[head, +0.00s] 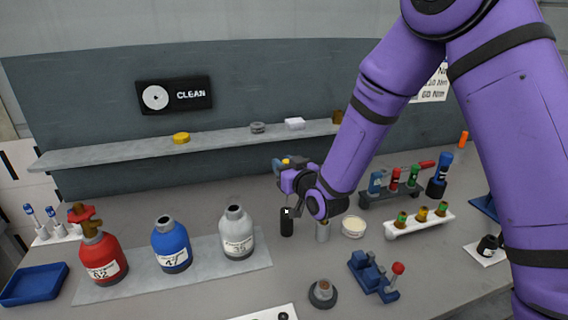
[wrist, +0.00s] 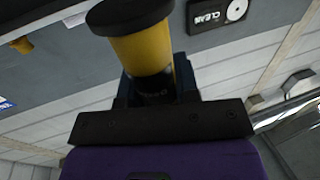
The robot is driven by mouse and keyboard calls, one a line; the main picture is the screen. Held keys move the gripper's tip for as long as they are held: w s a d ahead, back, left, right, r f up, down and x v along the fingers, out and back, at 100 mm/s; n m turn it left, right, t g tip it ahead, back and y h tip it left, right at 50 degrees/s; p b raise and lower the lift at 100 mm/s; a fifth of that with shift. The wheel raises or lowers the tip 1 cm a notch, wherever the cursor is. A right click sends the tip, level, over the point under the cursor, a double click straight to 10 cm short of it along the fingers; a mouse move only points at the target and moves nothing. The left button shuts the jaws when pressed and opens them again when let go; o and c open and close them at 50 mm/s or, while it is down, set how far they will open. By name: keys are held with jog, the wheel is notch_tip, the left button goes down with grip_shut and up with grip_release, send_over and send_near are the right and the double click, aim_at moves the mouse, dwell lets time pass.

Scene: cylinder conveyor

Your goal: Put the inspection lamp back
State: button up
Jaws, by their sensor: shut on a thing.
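My gripper (head: 283,168) is above the middle of the bench in the head view, and its fingers also show in the wrist view (wrist: 155,92). It is shut on a yellow cylinder with a wide black head, which looks like the inspection lamp (wrist: 143,55). Only a little yellow of the lamp (head: 287,161) shows in the head view. In the head view, a black upright cylinder (head: 287,223) is below my gripper; I cannot tell whether it is a holder. A grey cylinder (head: 322,232) stands to its right, partly hidden by my wrist.
Red (head: 103,262), blue (head: 171,248) and grey (head: 238,236) bottles stand on a grey mat at left. A cream-filled dish (head: 353,227), a blue fixture with a red knob (head: 372,277) and racks of small bottles (head: 419,221) are at right. A shelf (head: 110,153) runs behind.

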jog(key=shift+f, duration=3.65)
jog(key=o, duration=1)
jog(key=shift+o, duration=0.2)
jog(key=shift+r, duration=0.1)
jog(key=shift+r, duration=2.9)
